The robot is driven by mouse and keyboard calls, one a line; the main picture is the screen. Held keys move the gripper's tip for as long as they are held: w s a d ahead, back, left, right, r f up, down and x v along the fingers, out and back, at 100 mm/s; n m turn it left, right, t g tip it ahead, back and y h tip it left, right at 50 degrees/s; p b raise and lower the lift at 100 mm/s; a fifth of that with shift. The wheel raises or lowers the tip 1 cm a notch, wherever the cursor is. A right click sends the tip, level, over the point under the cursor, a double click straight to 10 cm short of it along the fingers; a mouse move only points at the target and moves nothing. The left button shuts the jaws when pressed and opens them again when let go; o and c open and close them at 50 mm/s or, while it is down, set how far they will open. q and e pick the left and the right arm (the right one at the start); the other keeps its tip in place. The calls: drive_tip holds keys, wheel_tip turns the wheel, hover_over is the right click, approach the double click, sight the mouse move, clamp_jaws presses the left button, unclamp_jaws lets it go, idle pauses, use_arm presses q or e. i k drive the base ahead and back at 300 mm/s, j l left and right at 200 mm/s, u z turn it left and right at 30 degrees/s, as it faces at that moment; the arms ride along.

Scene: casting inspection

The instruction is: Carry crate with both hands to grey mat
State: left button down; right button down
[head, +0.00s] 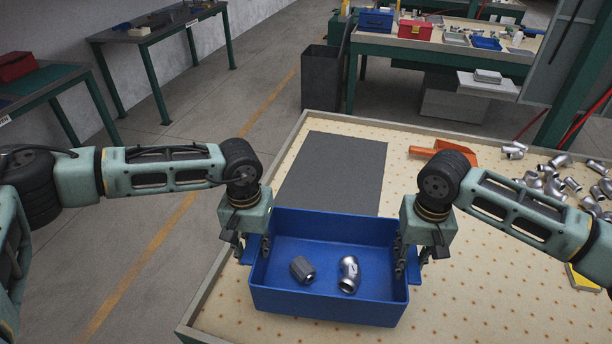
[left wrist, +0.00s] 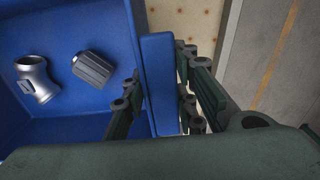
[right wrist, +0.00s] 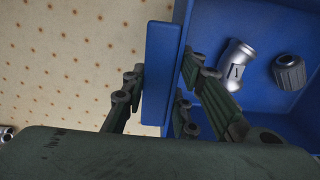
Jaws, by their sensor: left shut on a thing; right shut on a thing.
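The blue crate (head: 328,303) is at the front of the pegboard-like table, with a dark grey fitting (head: 303,269) and a silver elbow fitting (head: 348,274) inside. The grey mat (head: 332,172) lies flat just behind it, bare where visible. My left gripper (head: 252,252) is shut on the crate's left side handle; the left wrist view shows the fingers on both sides of the blue rim (left wrist: 160,85). My right gripper (head: 411,265) is shut on the right side handle, also between the fingers in the right wrist view (right wrist: 162,75). Whether the crate touches the table is hard to tell.
An orange scoop (head: 446,153) lies right of the mat, and several silver fittings (head: 548,178) are piled farther right. The table's raised left edge (head: 250,212) runs close to my left gripper. A dark bin (head: 321,78) stands on the floor behind the table.

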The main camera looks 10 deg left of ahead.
sight(337, 175)
drive_tip(key=u, duration=3.7)
drive_tip(key=i+j, duration=0.1)
drive_tip(key=i, duration=0.55)
drive_tip(key=i+l+z, duration=0.1)
drive_tip(key=i+z, duration=0.55)
drive_tip(key=z, duration=0.15)
drive_tip(key=i+z, duration=0.45)
drive_tip(key=i+l+z, duration=0.1)
drive_tip(key=i+z, duration=0.5)
drive_tip(key=z, duration=0.2)
drive_tip(key=i+j+z, duration=0.1)
drive_tip(key=i+z, duration=0.15)
drive_tip(key=z, duration=0.15)
drive_tip(key=i+l+z, duration=0.15)
drive_tip(key=i+z, duration=0.5)
drive_tip(key=z, duration=0.15)
drive_tip(key=i+z, duration=0.75)
drive_tip(key=i, duration=0.15)
drive_tip(key=i+j+z, duration=0.1)
drive_tip(key=i+z, duration=0.3)
drive_tip(key=i, duration=0.15)
